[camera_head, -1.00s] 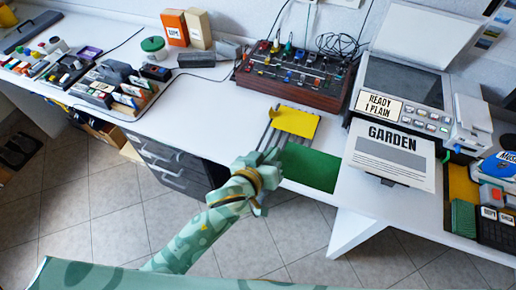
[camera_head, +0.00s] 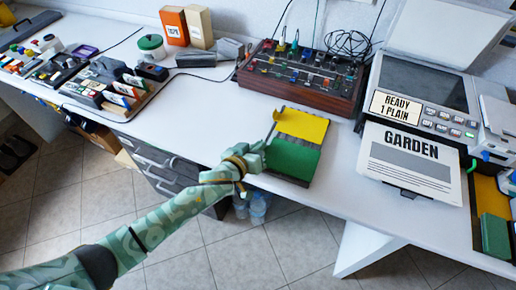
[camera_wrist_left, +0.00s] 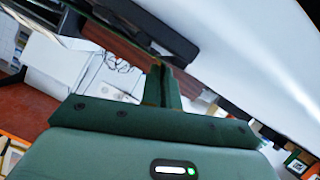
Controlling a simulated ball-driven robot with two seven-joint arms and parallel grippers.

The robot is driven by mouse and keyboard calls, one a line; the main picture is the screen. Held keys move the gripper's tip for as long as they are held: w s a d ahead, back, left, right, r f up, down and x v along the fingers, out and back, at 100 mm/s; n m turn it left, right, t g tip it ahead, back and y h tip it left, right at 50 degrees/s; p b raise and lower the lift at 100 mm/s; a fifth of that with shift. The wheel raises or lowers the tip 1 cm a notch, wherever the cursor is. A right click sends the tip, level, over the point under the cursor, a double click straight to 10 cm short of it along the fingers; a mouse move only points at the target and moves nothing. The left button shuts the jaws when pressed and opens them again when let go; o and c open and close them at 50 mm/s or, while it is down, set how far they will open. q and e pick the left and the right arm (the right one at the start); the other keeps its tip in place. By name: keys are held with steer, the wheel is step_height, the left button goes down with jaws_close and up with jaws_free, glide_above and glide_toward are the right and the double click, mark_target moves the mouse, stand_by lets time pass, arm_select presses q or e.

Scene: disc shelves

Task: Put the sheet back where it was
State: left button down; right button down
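A green sheet (camera_head: 291,160) lies flat on the desk side of a small dark rack, directly below a yellow sheet (camera_head: 302,126), their edges lined up. My left gripper (camera_head: 262,148) is at the left edge of the green sheet, pointing up and right. In the left wrist view its fingers (camera_wrist_left: 162,86) stand close together, and I see no sheet spreading out from them. I cannot tell whether they touch the green sheet. A sheet marked GARDEN (camera_head: 408,162) lies at the front of the printer (camera_head: 425,98). My right gripper is not in view.
A brown mixer panel (camera_head: 303,72) with cables stands behind the yellow sheet. A sign reading READY 1 PLAIN (camera_head: 402,90) is on the printer. Left are a card rack (camera_head: 120,92), a green-lidded jar (camera_head: 151,46) and boxes. The desk's middle left is clear.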

arm_select(q)
steer(key=shift+s+r, duration=0.1)
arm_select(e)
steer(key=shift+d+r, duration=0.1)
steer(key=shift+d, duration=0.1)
arm_select(q)
steer(key=c, duration=1.6)
jaws_free()
steer(key=shift+c, duration=0.2)
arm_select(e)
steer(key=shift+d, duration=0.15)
